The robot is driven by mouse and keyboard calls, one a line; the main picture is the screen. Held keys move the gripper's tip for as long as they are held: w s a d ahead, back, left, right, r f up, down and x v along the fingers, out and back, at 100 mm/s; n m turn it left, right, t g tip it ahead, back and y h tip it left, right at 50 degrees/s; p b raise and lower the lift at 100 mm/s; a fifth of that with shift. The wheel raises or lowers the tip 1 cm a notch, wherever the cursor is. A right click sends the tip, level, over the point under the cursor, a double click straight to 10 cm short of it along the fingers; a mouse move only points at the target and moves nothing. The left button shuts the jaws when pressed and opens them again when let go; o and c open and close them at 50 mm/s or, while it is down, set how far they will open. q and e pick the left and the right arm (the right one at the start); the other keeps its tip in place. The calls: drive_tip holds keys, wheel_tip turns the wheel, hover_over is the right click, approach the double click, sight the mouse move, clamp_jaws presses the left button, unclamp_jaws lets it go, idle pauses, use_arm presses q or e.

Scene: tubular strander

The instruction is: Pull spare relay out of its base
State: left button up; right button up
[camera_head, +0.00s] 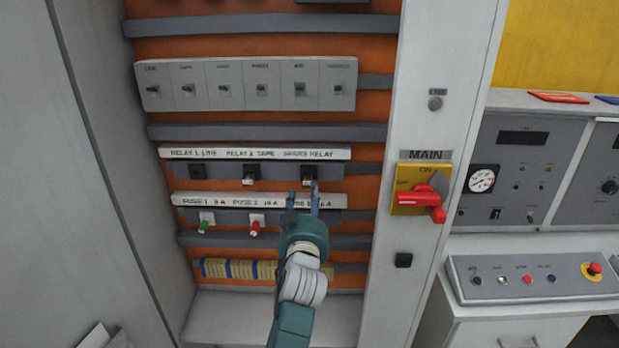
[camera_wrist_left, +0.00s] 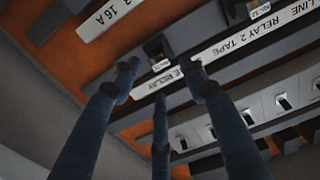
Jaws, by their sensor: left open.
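The spare relay (camera_head: 309,175) is a small dark block with a pale lower part, in the right-hand base under the "SPARE RELAY" label. In the left wrist view the spare relay (camera_wrist_left: 157,50) shows upside down, just beyond the fingertips and above the white label strip. My left gripper (camera_head: 303,196) is open in front of and slightly below it. In the wrist view the left gripper (camera_wrist_left: 163,80) has its blue fingers spread on both sides of the relay, with nothing between them. Whether a fingertip touches the relay cannot be told. My right gripper is not in view.
The relay 2 block (camera_head: 249,174) sits to the left on the same grey rail. A fuse row with green (camera_head: 206,222) and red (camera_head: 256,224) fuses lies below. A switch panel (camera_head: 245,84) is above. A red main switch (camera_head: 422,196) stands out on the cabinet frame at right.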

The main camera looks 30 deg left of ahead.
sight(308, 186)
use_arm(q)
drive_tip(key=shift+w, duration=0.15)
drive_tip(key=b+x, duration=0.1)
drive_tip(key=x, duration=0.6)
drive_tip(key=shift+w+a+f+b, duration=0.1)
drive_tip(key=shift+w+f+b, duration=0.05)
drive_tip(key=shift+b, duration=0.15)
drive_tip(key=shift+w+a, duration=0.35)
drive_tip(key=shift+w, duration=0.3)
idle(0.5)
clamp_jaws()
drive_tip(key=shift+s+d, duration=0.1)
drive_tip(key=shift+s, duration=0.1)
drive_tip(key=shift+p+v, duration=0.55)
drive_tip(key=shift+v, duration=2.3)
